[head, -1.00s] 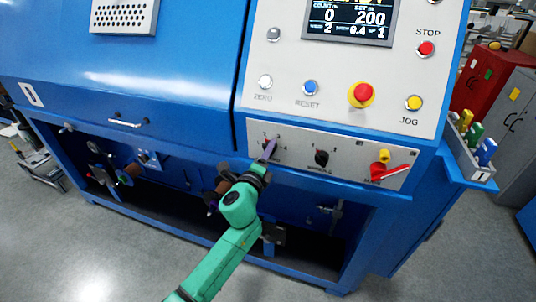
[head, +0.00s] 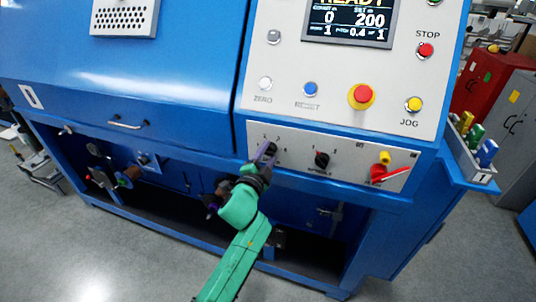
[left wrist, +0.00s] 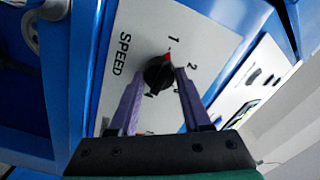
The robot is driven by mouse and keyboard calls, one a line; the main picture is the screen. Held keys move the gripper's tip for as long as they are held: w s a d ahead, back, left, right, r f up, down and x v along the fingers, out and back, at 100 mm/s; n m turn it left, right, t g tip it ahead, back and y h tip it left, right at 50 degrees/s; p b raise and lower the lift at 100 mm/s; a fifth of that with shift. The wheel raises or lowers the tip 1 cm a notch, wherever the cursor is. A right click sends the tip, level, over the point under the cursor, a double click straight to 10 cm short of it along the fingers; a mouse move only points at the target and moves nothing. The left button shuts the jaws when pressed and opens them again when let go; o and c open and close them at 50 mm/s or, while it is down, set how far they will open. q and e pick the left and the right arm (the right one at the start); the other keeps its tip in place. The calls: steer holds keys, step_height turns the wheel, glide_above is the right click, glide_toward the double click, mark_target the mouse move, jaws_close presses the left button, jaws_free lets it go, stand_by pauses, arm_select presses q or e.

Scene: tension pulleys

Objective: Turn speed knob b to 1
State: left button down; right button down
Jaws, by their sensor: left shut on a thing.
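The speed knob (left wrist: 158,73) is black with a red pointer, on a pale plate lettered SPEED. In the left wrist view its pointer is close to the mark 1, and the 2 is off to its right. My left gripper (left wrist: 160,84) is shut on this knob, one purple finger on each side. In the head view the left gripper (head: 266,154) is at the left knob of the lower plate (head: 296,156) and partly hides it. The display (head: 350,18) shows READY, with 1 at its lower left. My right gripper is not in view.
A second black knob (head: 321,159) sits to the right on the same plate, then a red-handled switch (head: 385,174) with a yellow part. Above are a red emergency button (head: 361,96), a blue button (head: 310,89) and the yellow JOG button (head: 413,103). An open bay lies below.

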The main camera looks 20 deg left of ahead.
arm_select(q)
steer(key=shift+n, duration=0.3)
steer(key=shift+c, duration=1.8)
jaws_free()
steer(key=s+b, duration=0.1)
steer(key=s, duration=1.3)
steer(key=shift+s+a+b, duration=0.25)
steer(key=shift+a+b, duration=0.05)
steer(key=shift+a, duration=0.15)
steer(key=shift+f, duration=0.1)
